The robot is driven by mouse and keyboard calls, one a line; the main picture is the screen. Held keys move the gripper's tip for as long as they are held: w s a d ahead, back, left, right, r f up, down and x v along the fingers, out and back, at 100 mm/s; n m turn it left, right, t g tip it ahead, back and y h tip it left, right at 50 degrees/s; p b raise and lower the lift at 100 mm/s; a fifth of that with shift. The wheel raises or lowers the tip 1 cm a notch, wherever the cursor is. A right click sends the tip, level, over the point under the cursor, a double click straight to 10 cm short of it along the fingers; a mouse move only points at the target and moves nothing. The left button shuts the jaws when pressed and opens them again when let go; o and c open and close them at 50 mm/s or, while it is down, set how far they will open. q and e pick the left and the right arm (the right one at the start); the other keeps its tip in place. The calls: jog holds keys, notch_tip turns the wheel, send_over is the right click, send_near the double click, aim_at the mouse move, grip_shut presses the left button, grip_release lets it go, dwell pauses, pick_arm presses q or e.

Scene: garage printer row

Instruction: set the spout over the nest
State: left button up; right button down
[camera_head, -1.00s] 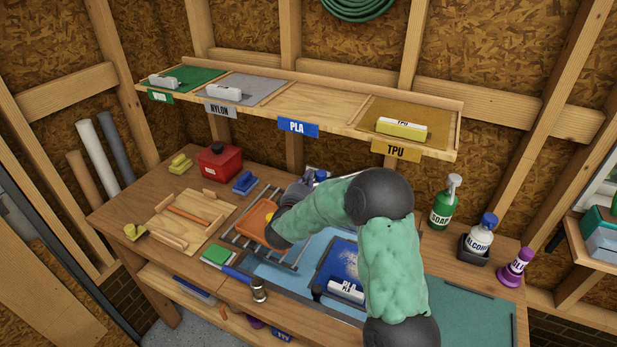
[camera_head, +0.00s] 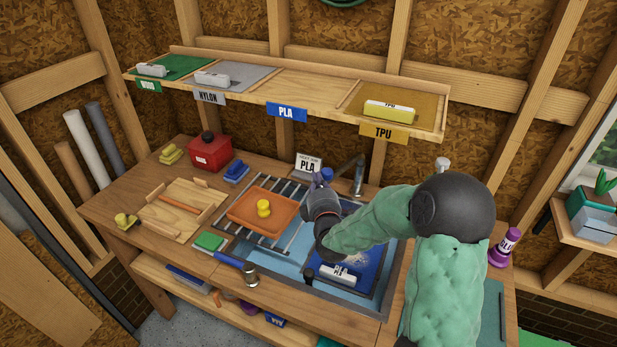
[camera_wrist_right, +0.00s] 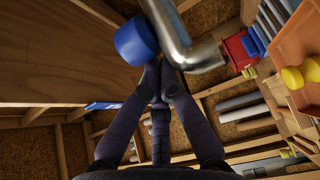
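The spout is a bent metal pipe (camera_head: 359,176) at the back of the blue sink (camera_head: 292,270); it also shows large in the right wrist view (camera_wrist_right: 183,38). A blue knob (camera_wrist_right: 136,40) is beside it there. My right gripper (camera_head: 318,182) is up by the spout, left of it in the head view. In the wrist view its dark fingers (camera_wrist_right: 161,68) come together just below the pipe and knob, with nothing seen between them. I cannot tell whether they touch the pipe. No thing clearly reads as a nest. My left gripper is not in view.
An orange tray (camera_head: 245,216) with a yellow duck-like thing (camera_head: 264,208) sits on a metal rack (camera_head: 287,205) across the sink. A white PLA block (camera_head: 338,274) lies in the sink. A PLA sign (camera_head: 308,165) stands behind. The labelled shelf (camera_head: 300,92) is above.

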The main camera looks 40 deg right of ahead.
pick_arm(q)
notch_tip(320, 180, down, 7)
jog(key=b, duration=0.6)
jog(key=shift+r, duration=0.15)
pick_arm(e)
jog(key=s+d+y, duration=0.1)
jog(key=s+d, duration=0.3)
jog(key=s, duration=0.5)
jog(key=shift+s+n+t, duration=0.3)
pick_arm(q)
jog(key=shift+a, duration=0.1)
pick_arm(e)
jog(key=shift+s+r, duration=0.15)
